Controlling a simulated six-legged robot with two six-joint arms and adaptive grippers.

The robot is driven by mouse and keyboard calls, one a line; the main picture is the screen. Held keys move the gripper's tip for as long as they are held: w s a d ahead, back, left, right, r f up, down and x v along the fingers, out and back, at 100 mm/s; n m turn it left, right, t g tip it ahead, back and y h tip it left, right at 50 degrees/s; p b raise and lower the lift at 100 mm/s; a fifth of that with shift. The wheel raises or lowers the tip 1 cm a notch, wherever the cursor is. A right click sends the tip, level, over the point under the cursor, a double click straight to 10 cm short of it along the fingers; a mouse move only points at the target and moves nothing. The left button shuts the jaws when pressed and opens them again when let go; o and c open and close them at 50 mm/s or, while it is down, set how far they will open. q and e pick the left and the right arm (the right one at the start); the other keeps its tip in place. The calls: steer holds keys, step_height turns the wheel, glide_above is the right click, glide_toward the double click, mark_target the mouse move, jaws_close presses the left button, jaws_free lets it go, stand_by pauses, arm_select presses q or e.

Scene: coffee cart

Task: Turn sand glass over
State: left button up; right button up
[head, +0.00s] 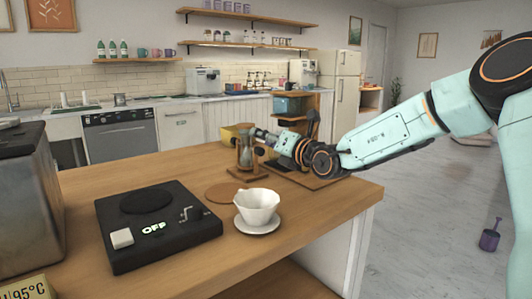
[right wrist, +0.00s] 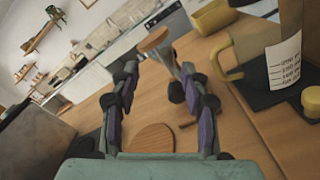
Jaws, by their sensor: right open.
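The sand glass (head: 245,152) stands upright on the wooden counter (head: 180,168), on a small brown base (head: 247,175). It has wooden ends and a clear waist. In the right wrist view, its round wooden end (right wrist: 153,40) and glass body show just ahead of my fingertips. My right gripper (head: 260,137) is at the sand glass's upper right in the head view. In the right wrist view the gripper (right wrist: 156,84) is open, its purple-padded fingers wide apart with nothing held. Whether a finger touches the glass I cannot tell. My left gripper is not in view.
A metal box (head: 25,200) stands left.

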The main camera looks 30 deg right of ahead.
step_height(320, 180, up, 6)
steer(key=shift+f, duration=0.1)
stand_by(0.9)
